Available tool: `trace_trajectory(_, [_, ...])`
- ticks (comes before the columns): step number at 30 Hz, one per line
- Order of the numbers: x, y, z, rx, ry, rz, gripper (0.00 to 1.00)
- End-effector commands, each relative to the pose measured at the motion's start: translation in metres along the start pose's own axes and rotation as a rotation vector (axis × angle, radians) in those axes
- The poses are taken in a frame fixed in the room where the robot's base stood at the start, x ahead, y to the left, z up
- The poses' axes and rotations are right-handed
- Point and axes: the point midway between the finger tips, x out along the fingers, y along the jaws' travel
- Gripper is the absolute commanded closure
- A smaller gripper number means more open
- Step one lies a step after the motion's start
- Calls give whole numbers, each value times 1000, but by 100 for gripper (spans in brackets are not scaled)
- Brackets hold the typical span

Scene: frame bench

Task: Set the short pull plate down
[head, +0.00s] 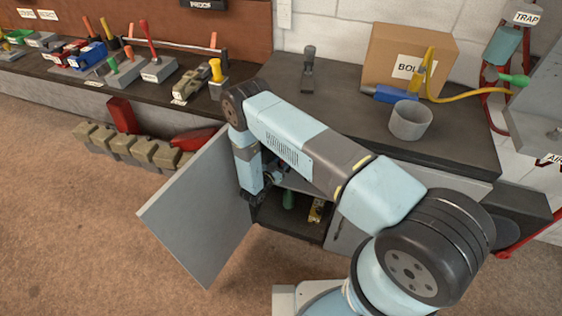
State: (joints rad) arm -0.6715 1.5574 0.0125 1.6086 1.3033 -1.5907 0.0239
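I cannot make out the short pull plate in the head view. My arm reaches over the dark bench and bends down at the opening of the cabinet below it. My gripper (262,196) is only partly seen at the cabinet mouth, small and dark against the shadow. Its fingers cannot be told apart, so I cannot see whether they are open or hold something. Inside the cabinet (268,217) a green-handled item (288,199) stands near the gripper. A yellowish item (316,210) is to its right.
The grey cabinet door (200,210) hangs open to the left of the gripper. On the bench top stand a grey cup (410,120), a cardboard box (385,55), a blue tool with a yellow hose (392,94) and a dark upright lever (308,72). Bare bench lies between lever and cup.

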Motion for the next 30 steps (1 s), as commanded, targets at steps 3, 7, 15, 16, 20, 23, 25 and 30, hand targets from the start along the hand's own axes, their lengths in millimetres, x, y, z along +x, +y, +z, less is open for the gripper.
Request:
trace_trajectory(3, [0, 0, 1, 0, 0, 0, 59])
trace_trajectory(7, [0, 0, 1, 0, 0, -1, 46])
trace_trajectory(15, [-1, 0, 1, 0, 0, -1, 39])
trace_trajectory(16, [-1, 0, 0, 0, 0, -1, 39])
trace_trajectory(20, [-6, -1, 0, 0, -1, -2, 39])
trace_trajectory(23, [-18, -1, 0, 0, -1, -4, 39])
trace_trajectory(25, [-30, -1, 0, -1, -1, -4, 39])
trace_trajectory(30, [-63, -1, 0, -1, -1, -4, 39])
